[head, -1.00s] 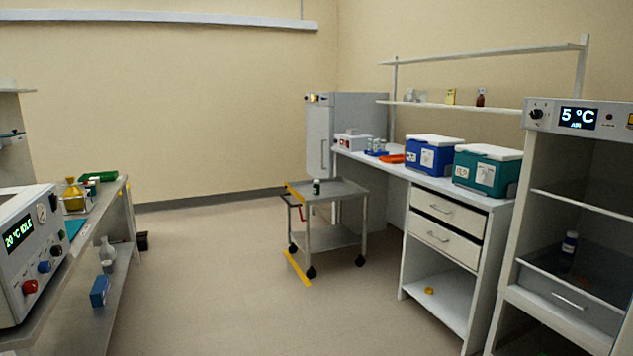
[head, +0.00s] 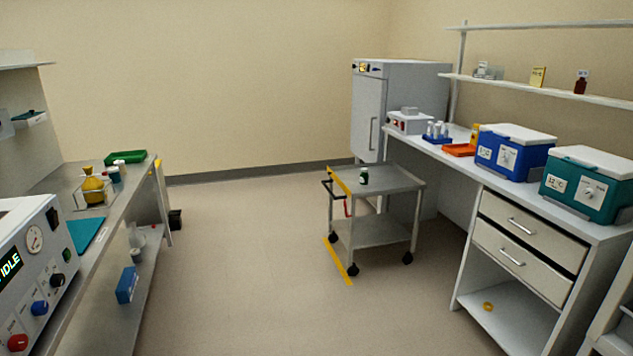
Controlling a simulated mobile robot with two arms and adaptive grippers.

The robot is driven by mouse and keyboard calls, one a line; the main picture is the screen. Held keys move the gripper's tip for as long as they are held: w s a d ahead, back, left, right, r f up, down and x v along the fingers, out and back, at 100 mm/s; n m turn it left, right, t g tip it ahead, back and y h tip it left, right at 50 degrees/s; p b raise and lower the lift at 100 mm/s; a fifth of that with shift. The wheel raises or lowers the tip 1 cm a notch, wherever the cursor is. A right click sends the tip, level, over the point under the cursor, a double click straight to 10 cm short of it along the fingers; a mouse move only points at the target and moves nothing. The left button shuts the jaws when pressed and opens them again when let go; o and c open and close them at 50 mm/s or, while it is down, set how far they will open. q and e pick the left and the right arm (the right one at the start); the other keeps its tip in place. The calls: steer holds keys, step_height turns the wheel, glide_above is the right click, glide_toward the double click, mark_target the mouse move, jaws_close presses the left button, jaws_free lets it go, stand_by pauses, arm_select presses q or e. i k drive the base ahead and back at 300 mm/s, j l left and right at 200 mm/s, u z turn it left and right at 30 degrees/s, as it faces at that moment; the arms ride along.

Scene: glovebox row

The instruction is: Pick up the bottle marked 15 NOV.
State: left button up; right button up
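A small dark green bottle (head: 364,176) with a light cap or label stands upright on the top of a grey wheeled cart (head: 400,183), ahead and right of centre. Any date on either bottle is too small to read, so I cannot tell which is marked 15 NOV. Neither of my grippers shows in the head view.
Open floor (head: 250,260) lies between the left bench (head: 118,215) and the right bench (head: 470,178). Yellow floor tape (head: 338,262) runs beside the cart. A blue cool box (head: 516,153) and a teal cool box (head: 588,186) stand on the right bench. A grey cabinet (head: 368,115) stands behind the cart.

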mark_target(364, 176)
steer(key=i, duration=2.4)
